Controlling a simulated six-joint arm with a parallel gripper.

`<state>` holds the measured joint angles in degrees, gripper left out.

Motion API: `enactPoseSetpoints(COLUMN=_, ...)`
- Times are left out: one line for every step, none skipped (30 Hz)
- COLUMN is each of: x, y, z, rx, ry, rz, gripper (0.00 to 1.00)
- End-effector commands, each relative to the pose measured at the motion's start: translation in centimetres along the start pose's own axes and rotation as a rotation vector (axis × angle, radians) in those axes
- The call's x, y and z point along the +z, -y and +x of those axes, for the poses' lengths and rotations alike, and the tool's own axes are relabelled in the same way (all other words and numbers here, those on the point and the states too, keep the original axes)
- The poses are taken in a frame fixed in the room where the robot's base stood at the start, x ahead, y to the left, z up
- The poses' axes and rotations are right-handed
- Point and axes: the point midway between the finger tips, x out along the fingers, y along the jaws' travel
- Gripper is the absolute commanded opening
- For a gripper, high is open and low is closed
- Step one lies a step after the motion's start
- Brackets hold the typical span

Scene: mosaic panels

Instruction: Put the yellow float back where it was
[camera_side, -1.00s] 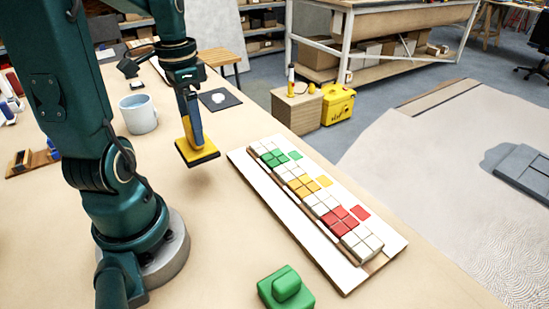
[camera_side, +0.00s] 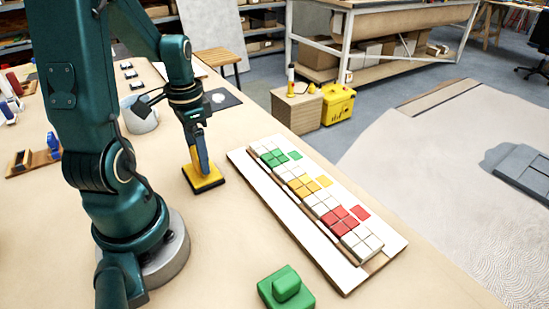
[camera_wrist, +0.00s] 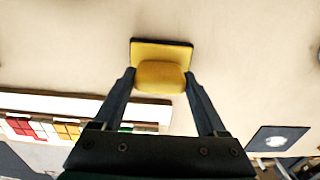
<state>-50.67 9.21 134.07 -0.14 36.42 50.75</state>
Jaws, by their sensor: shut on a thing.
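The yellow float (camera_side: 205,179), a yellow block on a dark-edged base, is upright between the fingers of my gripper (camera_side: 198,152). It is low over the tabletop left of the mosaic panel; I cannot tell whether its base touches the table. In the wrist view the float's yellow handle (camera_wrist: 161,76) sits between the two fingertips of my gripper (camera_wrist: 160,80), which are closed on its sides. The mosaic panel (camera_side: 272,201) is a white board with rows of white, green, yellow and red tiles. It also shows at the left of the wrist view (camera_wrist: 70,104).
A green float (camera_side: 286,287) stands at the front. A wooden holder (camera_side: 33,164) is at left. Bare tabletop surrounds the float.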

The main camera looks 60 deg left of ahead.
Motion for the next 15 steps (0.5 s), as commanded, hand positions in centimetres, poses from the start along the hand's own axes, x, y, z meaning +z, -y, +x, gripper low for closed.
enactPoseSetpoints(x=0.02, y=-0.02, z=0.18, rx=0.001, ry=0.001, rz=0.0, gripper=0.23)
enactPoseSetpoints(x=0.0, y=-0.01, z=0.14, rx=0.0, ry=0.0, rz=0.0, gripper=0.86)
enactPoseSetpoints(x=0.0, y=0.0, z=0.12, rx=0.0, ry=0.0, rz=0.0, gripper=1.0)
enactPoseSetpoints(x=0.0, y=0.0, z=0.12, rx=0.0, ry=0.0, rz=0.0, gripper=1.0)
enactPoseSetpoints(x=0.0, y=0.0, z=0.12, rx=0.0, ry=0.0, rz=0.0, gripper=1.0)
enactPoseSetpoints(x=0.0, y=0.0, z=0.11, rx=0.0, ry=0.0, rz=0.0, gripper=1.0)
enactPoseSetpoints(x=0.0, y=0.0, z=0.11, rx=0.0, ry=0.0, rz=0.0, gripper=1.0)
enactPoseSetpoints(x=0.0, y=0.0, z=0.11, rx=0.0, ry=0.0, rz=0.0, gripper=1.0)
enactPoseSetpoints(x=0.0, y=0.0, z=0.11, rx=0.0, ry=0.0, rz=0.0, gripper=1.0)
enactPoseSetpoints(x=0.0, y=0.0, z=0.09, rx=0.0, ry=0.0, rz=0.0, gripper=1.0)
enactPoseSetpoints(x=0.0, y=0.0, z=0.06, rx=0.0, ry=0.0, rz=0.0, gripper=1.0)
enactPoseSetpoints(x=-0.01, y=0.01, z=-0.05, rx=0.0, ry=0.0, rz=0.0, gripper=1.0)
enactPoseSetpoints(x=-0.01, y=0.02, z=-0.18, rx=-0.001, ry=-0.001, rz=0.0, gripper=1.0)
enactPoseSetpoints(x=-0.04, y=0.05, z=-0.36, rx=-0.002, ry=-0.002, rz=0.0, gripper=1.0)
enactPoseSetpoints(x=-0.08, y=0.1, z=-0.7, rx=-0.004, ry=-0.003, rz=0.0, gripper=1.0)
